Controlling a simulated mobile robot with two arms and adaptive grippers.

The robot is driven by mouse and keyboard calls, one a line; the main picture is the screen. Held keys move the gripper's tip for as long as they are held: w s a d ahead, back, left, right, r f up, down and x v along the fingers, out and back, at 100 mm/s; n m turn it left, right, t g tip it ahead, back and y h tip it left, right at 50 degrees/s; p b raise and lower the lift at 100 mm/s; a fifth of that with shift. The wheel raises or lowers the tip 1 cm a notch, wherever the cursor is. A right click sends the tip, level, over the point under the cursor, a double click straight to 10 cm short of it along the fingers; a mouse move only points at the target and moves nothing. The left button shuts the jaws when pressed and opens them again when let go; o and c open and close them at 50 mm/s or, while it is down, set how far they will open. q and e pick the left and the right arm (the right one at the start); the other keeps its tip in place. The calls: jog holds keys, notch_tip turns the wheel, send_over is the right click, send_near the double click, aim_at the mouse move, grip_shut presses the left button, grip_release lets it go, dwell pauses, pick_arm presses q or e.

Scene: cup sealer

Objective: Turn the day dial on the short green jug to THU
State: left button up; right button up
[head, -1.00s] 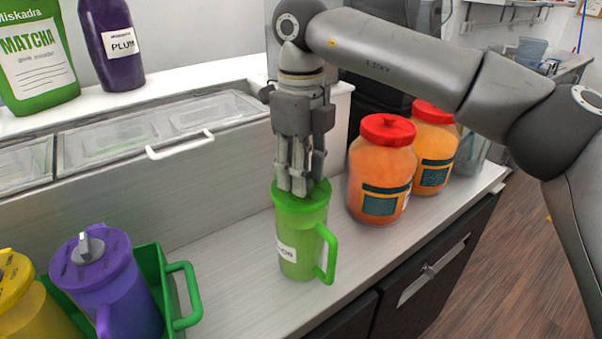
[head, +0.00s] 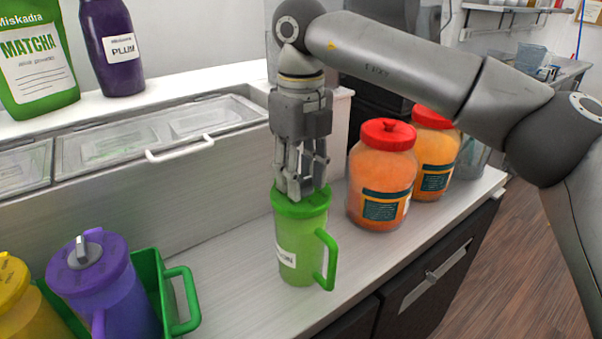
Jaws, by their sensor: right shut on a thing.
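The short green jug (head: 301,240) stands upright on the counter in the middle of the head view, its handle on the right side and a white label low on its left. My right gripper (head: 302,188) points straight down from above, its fingers shut on the day dial on the jug's lid. The fingers cover the dial, so its pointer and the day marks cannot be read. My left gripper is not in view.
A purple jug (head: 100,287) with a grey lid dial and a yellow jug (head: 27,308) stand in a green caddy (head: 183,300) at lower left. Two red-lidded orange jars (head: 381,170) stand close on the right. A lidded steel bin (head: 150,140) runs behind. The counter between caddy and jug is clear.

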jog(key=o, duration=1)
jog(key=shift+f, duration=0.15)
jog(key=shift+o, duration=0.2)
jog(key=shift+r, duration=0.25)
notch_tip(320, 180, up, 12)
jog(key=shift+f, duration=0.25)
jog(key=shift+f, duration=0.1)
